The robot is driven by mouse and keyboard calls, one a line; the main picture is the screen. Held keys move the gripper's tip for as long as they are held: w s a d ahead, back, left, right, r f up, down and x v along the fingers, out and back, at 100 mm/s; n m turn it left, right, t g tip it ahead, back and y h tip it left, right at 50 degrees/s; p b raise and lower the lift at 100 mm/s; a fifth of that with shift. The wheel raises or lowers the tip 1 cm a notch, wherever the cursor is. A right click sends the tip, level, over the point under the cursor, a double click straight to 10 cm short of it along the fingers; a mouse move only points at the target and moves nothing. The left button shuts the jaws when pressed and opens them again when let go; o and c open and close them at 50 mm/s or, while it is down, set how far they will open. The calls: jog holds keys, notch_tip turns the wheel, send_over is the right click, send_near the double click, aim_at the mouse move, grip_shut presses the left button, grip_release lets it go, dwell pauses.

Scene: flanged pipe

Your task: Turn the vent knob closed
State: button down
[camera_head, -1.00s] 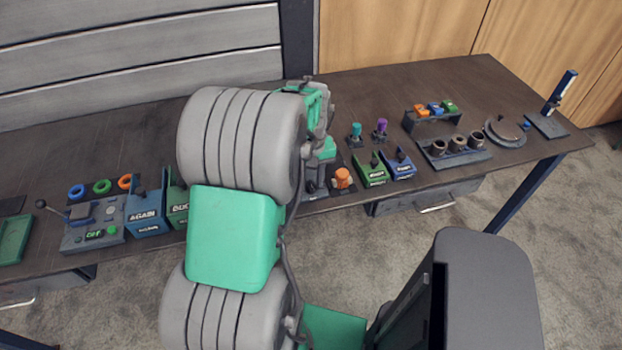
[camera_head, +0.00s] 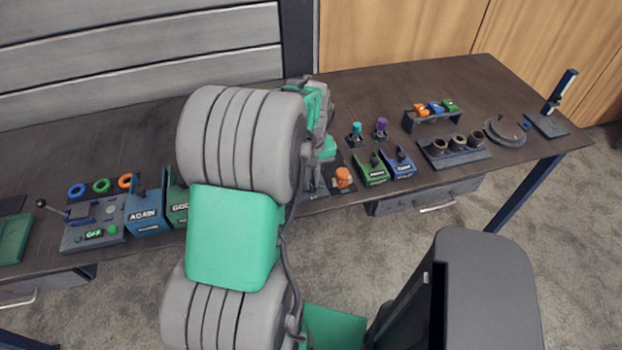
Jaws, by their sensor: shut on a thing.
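My gripper (camera_head: 317,186) is low over the front of the bench, partly hidden behind my own large grey and green arm links. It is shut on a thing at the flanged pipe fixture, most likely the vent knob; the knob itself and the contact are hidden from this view. An orange part (camera_head: 343,177) of the fixture stands upright just right of my gripper, on a dark base plate.
A blue bin (camera_head: 146,212) and a control box (camera_head: 93,225) are on the left. The back right of the bench (camera_head: 400,85) is clear.

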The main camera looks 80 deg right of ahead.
jog(key=shift+m, duration=0.5)
jog(key=m, duration=0.3)
jog(key=shift+m, duration=0.4)
jog(key=m, duration=0.9)
jog(key=shift+b, duration=0.35)
jog(key=m, duration=0.4)
jog(key=shift+r, duration=0.1)
jog(key=c, duration=1.5)
grip_release()
